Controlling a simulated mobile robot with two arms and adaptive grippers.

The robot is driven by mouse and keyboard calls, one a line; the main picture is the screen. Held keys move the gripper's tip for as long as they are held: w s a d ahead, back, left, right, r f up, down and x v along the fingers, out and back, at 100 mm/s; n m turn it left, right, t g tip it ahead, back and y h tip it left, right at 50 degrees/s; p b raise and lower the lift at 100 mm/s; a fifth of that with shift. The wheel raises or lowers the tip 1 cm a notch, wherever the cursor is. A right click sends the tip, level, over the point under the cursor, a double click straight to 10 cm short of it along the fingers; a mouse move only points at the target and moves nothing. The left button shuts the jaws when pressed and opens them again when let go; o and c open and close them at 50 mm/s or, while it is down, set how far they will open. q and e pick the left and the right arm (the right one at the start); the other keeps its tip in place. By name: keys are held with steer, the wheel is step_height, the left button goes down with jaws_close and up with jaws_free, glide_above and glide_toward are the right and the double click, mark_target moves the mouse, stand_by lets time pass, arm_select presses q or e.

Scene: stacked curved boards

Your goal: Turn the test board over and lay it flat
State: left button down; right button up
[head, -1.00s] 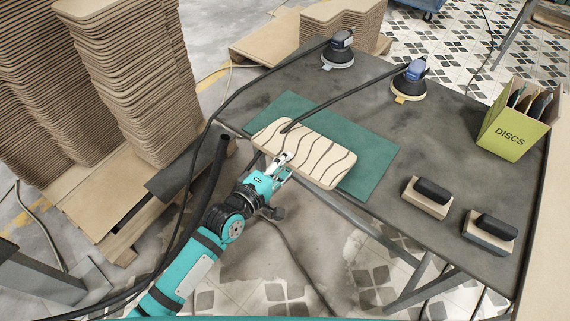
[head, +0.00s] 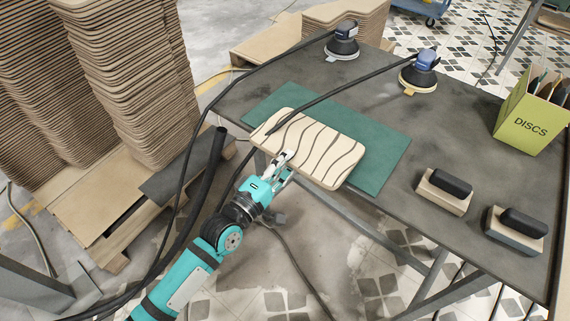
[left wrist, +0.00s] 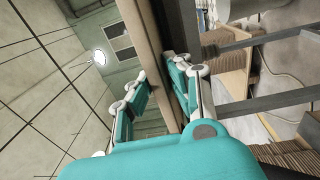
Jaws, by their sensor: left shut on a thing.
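The test board (head: 308,148) is a pale, rounded wooden board with dark wavy lines on the face toward the head camera. It lies roughly level over the green mat (head: 385,163) and sticks out past the table's front edge. I cannot tell if it touches the mat. My left gripper (head: 284,160) is shut on the board's front long edge. In the left wrist view the board's edge (left wrist: 158,38) runs between the two fingers (left wrist: 160,82). My right gripper is not in view.
Two sanders (head: 342,43) (head: 420,75) with dark hoses stand at the back of the grey table (head: 450,125). One hose crosses over the board. Two sanding blocks (head: 444,192) (head: 514,230) and a green DISCS box (head: 530,122) are at right. Tall board stacks (head: 130,80) stand at left.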

arm_select(q)
steer(key=shift+w+d, duration=0.2)
steer(key=shift+w, duration=0.1)
stand_by(0.9)
steer(key=c, duration=1.3)
jaws_free()
steer(key=shift+f, duration=0.1)
steer(key=shift+c, duration=0.2)
steer(key=shift+o, duration=0.4)
steer(key=shift+o, duration=1.4)
steer(key=shift+s, duration=0.1)
steer(key=shift+p+v, duration=0.45)
steer(key=shift+v, duration=2.25)
